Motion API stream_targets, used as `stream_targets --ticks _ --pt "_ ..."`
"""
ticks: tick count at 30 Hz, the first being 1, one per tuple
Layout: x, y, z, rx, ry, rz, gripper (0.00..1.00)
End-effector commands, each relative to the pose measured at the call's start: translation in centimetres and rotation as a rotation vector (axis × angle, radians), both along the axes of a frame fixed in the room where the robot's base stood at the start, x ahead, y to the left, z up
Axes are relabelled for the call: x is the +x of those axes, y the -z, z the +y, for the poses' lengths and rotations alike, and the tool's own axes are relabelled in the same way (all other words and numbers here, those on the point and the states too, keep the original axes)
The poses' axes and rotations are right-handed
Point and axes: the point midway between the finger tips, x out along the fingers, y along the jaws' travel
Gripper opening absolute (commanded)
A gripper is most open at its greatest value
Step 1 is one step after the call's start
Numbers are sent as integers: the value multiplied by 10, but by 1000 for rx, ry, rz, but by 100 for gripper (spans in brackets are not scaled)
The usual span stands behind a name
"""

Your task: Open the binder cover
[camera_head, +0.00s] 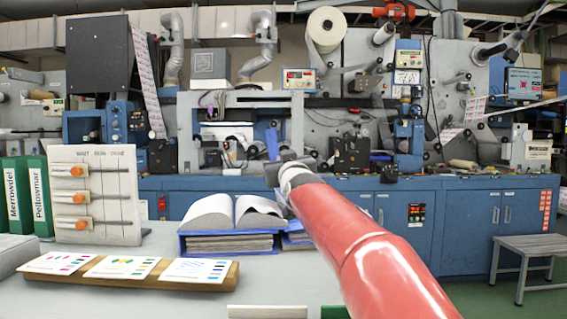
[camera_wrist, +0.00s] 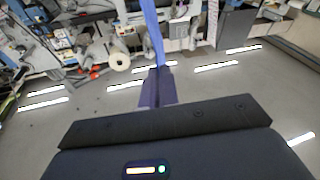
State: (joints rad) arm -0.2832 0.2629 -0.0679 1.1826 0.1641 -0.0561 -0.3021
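The blue binder (camera_head: 228,254) lies on the light table with a thick stack of sheets in it and two curved white page halves on top. Its right part is behind my red arm. My gripper (camera_head: 274,158) is above and behind the binder's right side, small and partly covered by my arm. In the wrist view my dark fingers (camera_wrist: 157,84) are close together. A thin blue strip (camera_wrist: 152,32), seen edge-on, runs from the fingertips to the top of the picture. It looks like the binder cover held between them. Most of the cover is hidden in the head view.
A wooden board (camera_head: 150,279) with printed cards lies in front on the left. The large rewinder with blue cabinets (camera_head: 465,222) fills the back. A grey bench (camera_head: 527,246) stands right.

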Motion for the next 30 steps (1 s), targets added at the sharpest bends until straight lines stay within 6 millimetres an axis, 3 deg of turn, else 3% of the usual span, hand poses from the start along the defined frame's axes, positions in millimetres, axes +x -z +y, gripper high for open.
stream_targets --ticks 3,9,20,30 --pt "1 1 0 0 0 3 0" --pt "0 1 0 1 0 2 25" --pt "-7 2 -1 1 0 0 25" --pt "-59 12 -12 2 -1 1 25"
